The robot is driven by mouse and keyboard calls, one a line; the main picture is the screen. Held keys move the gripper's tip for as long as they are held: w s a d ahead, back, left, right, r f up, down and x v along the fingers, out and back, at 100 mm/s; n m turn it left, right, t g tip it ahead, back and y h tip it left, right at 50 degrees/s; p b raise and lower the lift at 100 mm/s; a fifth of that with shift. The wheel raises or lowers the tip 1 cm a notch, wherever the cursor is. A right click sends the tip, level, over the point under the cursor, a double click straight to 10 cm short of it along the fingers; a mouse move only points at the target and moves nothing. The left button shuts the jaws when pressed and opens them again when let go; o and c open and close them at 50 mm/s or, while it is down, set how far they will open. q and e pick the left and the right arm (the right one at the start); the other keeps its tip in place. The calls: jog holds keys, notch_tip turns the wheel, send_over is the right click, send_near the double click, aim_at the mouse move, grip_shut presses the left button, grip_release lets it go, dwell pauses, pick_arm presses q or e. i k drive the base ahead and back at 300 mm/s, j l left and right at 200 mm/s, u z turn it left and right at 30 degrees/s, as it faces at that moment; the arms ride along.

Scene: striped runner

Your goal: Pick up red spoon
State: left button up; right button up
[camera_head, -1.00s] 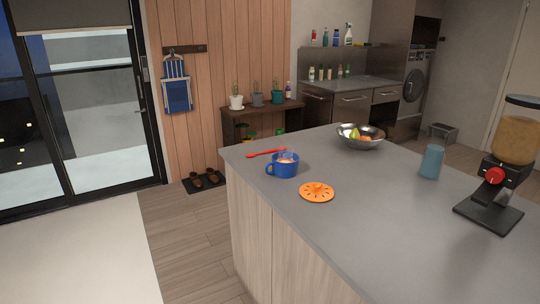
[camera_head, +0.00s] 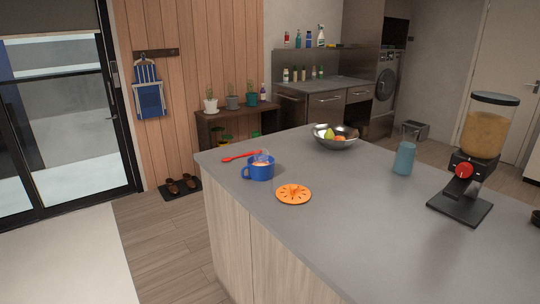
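The red spoon (camera_head: 241,156) lies flat on the grey countertop (camera_head: 330,215), close to its far left corner. It is just behind a blue mug (camera_head: 262,171) with light contents; the spoon's right end is close to the mug's rim in the picture, and I cannot tell if they touch. Neither of my grippers shows in the head view.
An orange lid-like disc (camera_head: 293,194) lies in front of the mug. A metal fruit bowl (camera_head: 335,141), a blue cup (camera_head: 404,158) and a dispenser (camera_head: 474,160) stand further right. The wooden floor (camera_head: 160,235) left of the counter is clear.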

aim_at(245, 154)
jog(key=i+j+z, duration=0.6)
jog(key=j+z, duration=0.15)
jog(key=j, duration=0.25)
